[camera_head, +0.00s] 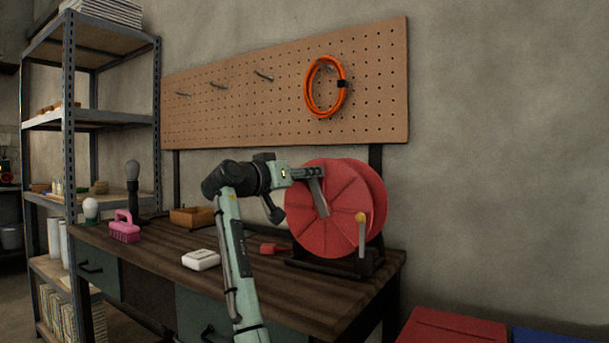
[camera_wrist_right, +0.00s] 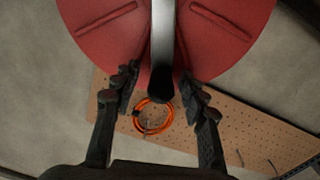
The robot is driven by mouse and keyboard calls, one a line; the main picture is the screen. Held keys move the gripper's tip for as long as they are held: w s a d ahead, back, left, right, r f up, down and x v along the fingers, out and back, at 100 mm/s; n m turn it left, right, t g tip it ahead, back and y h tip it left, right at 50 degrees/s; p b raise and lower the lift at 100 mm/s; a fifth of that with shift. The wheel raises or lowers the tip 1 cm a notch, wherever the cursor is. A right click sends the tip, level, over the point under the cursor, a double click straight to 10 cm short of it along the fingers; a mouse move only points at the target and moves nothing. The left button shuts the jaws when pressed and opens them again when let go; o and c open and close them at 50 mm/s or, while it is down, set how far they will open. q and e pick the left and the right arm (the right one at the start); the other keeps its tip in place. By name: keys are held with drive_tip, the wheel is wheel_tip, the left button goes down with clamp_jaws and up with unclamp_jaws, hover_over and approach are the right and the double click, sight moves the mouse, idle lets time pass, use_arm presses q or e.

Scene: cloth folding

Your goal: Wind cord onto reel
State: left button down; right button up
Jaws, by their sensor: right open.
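A large red reel (camera_head: 345,190) stands on a dark stand at the right end of the workbench (camera_head: 150,251). The reel also fills the top of the right wrist view (camera_wrist_right: 95,35). A grey bar (camera_head: 318,198) lies across its front face. My right gripper (camera_head: 318,173) is at that bar's upper end. In the wrist view the bar (camera_wrist_right: 162,45) has a dark tip and lies between my open fingers; contact is unclear. An orange cord coil (camera_head: 309,95) with a black tie hangs on the pegboard (camera_head: 380,75). My left gripper is not in view.
A short grey lever with a yellowish knob (camera_head: 361,217) shows at the reel's front right. A white block (camera_head: 201,260), a pink brush (camera_head: 125,228), a wooden box (camera_head: 192,217) and a small red item (camera_head: 272,249) lie on the bench. Metal shelves (camera_head: 68,130) stand at left.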

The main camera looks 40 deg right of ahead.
clamp_jaws()
idle(0.3)
